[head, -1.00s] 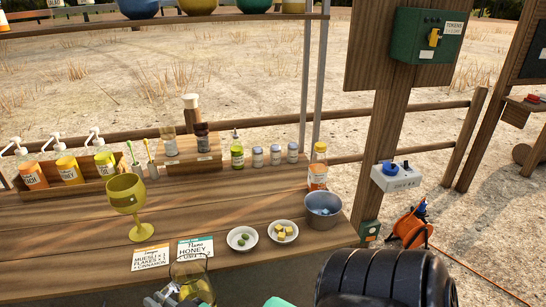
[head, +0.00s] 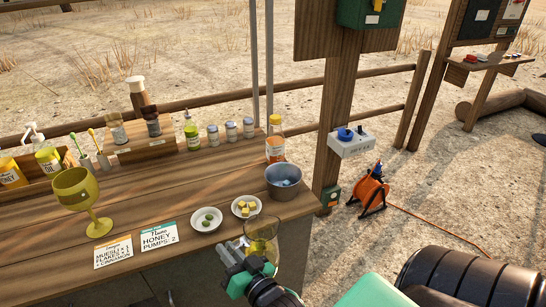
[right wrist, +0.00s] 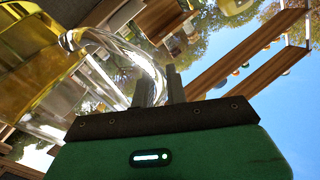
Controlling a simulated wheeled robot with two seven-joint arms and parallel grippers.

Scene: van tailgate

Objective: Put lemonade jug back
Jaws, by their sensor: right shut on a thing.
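The lemonade jug (head: 263,231) is clear glass with yellow liquid in it. In the head view it is at the front edge of the wooden counter, below the bowl of yellow cubes. My right gripper (head: 243,251) is at the jug's left side and shut on its handle. In the right wrist view the fingers (right wrist: 160,88) close on the clear curved handle (right wrist: 128,50), and the yellow jug body (right wrist: 28,68) fills the upper left. I cannot tell whether the jug's base touches anything. My left gripper is not in view.
The counter (head: 165,205) holds a yellow goblet (head: 77,192), two cards, a bowl of green pieces (head: 206,219), a bowl of yellow cubes (head: 245,206), a metal bucket (head: 284,183) and an orange-labelled bottle (head: 275,142). An orange cable reel (head: 372,190) stands on the ground to the right.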

